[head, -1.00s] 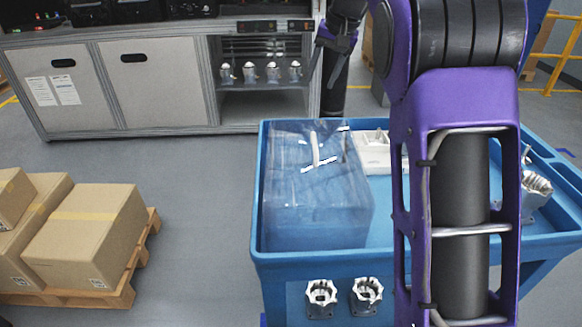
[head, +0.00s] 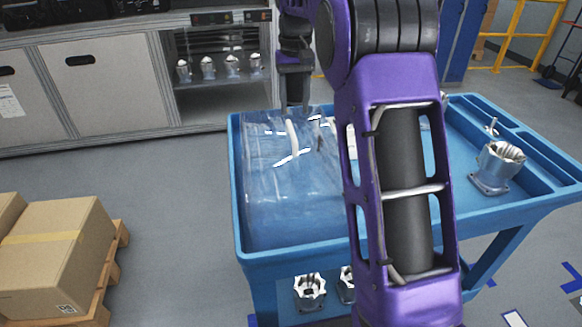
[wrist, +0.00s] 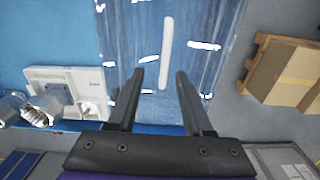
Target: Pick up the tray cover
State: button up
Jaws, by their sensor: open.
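The tray cover (head: 290,195) is a clear box-shaped lid on the left part of the blue cart (head: 242,225). A white bar handle (head: 292,136) runs along its top. In the wrist view the cover (wrist: 190,70) fills the upper middle, and the handle (wrist: 166,50) lies ahead of the fingertips, roughly in line with the gap between them. My gripper (wrist: 160,75) is open and empty. In the head view my gripper (head: 294,104) points down at the cover's far edge, beyond the handle. Whether it touches the cover is unclear.
A white fixture (wrist: 68,92) with metal parts stands beside the cover. A metal housing (head: 497,167) sits at the cart's right. Boxes on a pallet (head: 108,268) stand on the floor to the left. A cabinet (head: 120,88) with housings on a shelf is behind.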

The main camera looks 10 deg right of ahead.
aim_at(291, 129)
notch_tip(291, 129, down, 3)
jog(key=shift+r, duration=0.1)
jog(key=f+b, duration=0.1)
jog(key=f, duration=0.1)
jog(key=a+f, duration=0.1)
jog(key=f, duration=0.1)
jog(key=shift+s+f+b, duration=0.15)
jog(key=shift+b, duration=0.25)
jog(key=shift+f, duration=0.45)
jog(key=shift+d, duration=0.1)
grip_shut()
jog(key=shift+r, duration=0.1)
dwell(0.5)
